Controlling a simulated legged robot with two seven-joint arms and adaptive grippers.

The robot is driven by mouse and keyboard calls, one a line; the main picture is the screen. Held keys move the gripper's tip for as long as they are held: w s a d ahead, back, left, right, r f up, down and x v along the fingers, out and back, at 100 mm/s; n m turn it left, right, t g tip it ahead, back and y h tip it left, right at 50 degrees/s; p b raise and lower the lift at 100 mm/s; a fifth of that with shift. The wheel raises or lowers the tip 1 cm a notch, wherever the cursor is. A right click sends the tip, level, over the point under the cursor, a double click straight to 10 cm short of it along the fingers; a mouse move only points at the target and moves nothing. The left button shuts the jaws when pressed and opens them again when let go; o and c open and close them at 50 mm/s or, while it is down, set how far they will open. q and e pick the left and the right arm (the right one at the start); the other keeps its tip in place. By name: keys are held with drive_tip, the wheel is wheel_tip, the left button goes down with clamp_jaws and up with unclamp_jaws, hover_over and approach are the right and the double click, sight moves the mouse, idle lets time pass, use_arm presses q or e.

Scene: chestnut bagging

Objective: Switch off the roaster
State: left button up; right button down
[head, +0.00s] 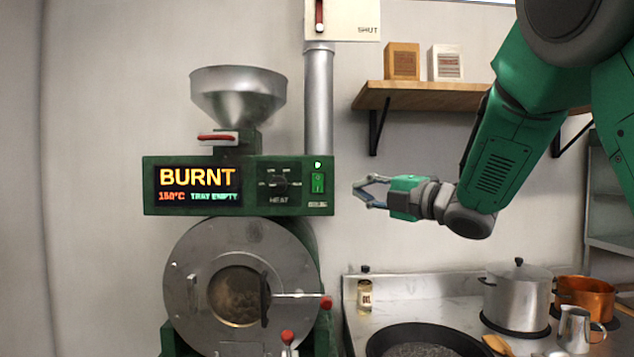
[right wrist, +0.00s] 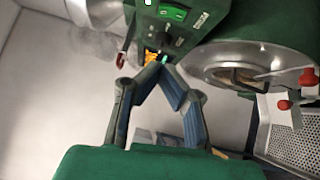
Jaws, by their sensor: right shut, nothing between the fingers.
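The green roaster (head: 291,228) stands at the left of the head view, with a funnel on top and a round metal drum front below. Its display (head: 198,190) reads "BURNT", "180°C" and "TRAY EMPTY". A green rocker switch (head: 317,183) sits at the panel's right end, under a small lit lamp; it also shows in the right wrist view (right wrist: 173,13). My right gripper (head: 358,191) is shut and empty, to the right of the switch and apart from it in the head view. In the right wrist view its fingertips (right wrist: 160,68) point toward the panel. My left gripper is out of view.
A heat knob (head: 280,183) is left of the switch. A lever plate marked "SHUT" (head: 350,22) is above. A wooden shelf (head: 425,95) holds two boxes. Below, a stove carries a black pan (head: 422,338), a steel pot (head: 518,297) and a copper pot (head: 583,296).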

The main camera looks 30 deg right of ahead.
drive_tip(key=p, duration=0.2)
approach(314, 179)
drive_tip(key=w+a, duration=0.3)
drive_tip(key=a, duration=0.1)
drive_tip(key=w, duration=0.1)
drive_tip(key=w+d, duration=0.1)
drive_tip(key=w, duration=0.1)
drive_tip(key=shift+w+d+r+p, duration=0.1)
drive_tip(key=shift+d+r+p, duration=0.2)
drive_tip(key=shift+d+p, duration=0.1)
drive_tip(key=shift+w+d, duration=0.3)
drive_tip(key=shift+d, duration=0.1)
drive_tip(key=shift+a, duration=0.25)
drive_tip(key=shift+w+r+p, duration=0.15)
drive_tip(key=shift+r+p, duration=0.15)
drive_tip(key=shift+p, duration=0.65)
drive_tip(key=shift+f+b, duration=0.2)
drive_tip(key=shift+b, duration=0.1)
